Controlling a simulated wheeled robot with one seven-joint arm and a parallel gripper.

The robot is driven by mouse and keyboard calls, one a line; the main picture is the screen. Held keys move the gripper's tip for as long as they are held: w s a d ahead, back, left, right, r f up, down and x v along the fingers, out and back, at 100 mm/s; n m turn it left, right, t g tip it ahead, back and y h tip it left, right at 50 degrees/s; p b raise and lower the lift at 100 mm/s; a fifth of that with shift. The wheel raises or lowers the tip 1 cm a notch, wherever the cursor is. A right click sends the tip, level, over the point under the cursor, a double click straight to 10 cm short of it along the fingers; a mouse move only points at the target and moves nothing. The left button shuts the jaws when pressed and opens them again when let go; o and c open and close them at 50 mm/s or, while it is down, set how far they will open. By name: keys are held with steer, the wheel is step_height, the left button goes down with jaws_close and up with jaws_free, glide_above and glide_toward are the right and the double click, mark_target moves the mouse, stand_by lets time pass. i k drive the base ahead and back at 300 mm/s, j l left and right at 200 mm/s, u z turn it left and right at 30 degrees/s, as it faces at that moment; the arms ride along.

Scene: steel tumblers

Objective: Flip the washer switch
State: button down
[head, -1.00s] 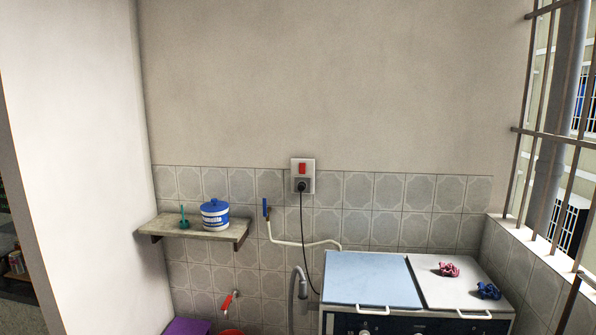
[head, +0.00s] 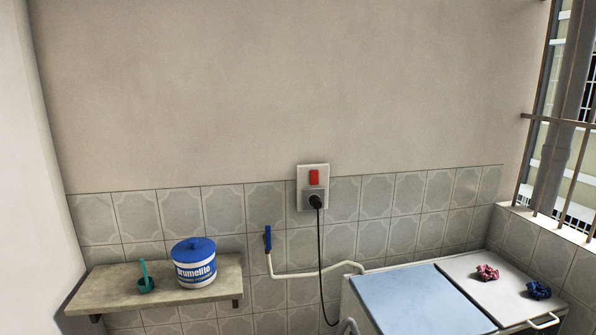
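The washer switch is a red rocker (head: 314,177) at the top of a pale wall plate (head: 304,203). A black plug (head: 316,202) sits in the socket below it, and its cord hangs down the tiles. The washer (head: 408,290) stands below and to the right, with a light blue lid on the left and a white lid on the right. Which way the rocker is tipped is too small to tell. My gripper is not in view.
A shelf (head: 100,290) at left holds a blue and white tub (head: 194,268) and a small green cup with a brush (head: 145,284). A blue tap handle (head: 267,239) with a white hose is left of the cord. Pink (head: 487,272) and blue (head: 538,290) scrunchies lie on the washer. Window bars are at right.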

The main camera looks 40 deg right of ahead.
mark_target(314, 174)
steer(key=i+l+z, duration=0.1)
steer(key=i+l, duration=0.15)
steer(key=i, duration=0.2)
steer(key=i+l+z, duration=0.1)
steer(key=i+l, duration=0.15)
steer(key=i, duration=0.2)
steer(key=i+l+z, duration=0.1)
steer(key=i, duration=0.35)
steer(key=l, duration=0.1)
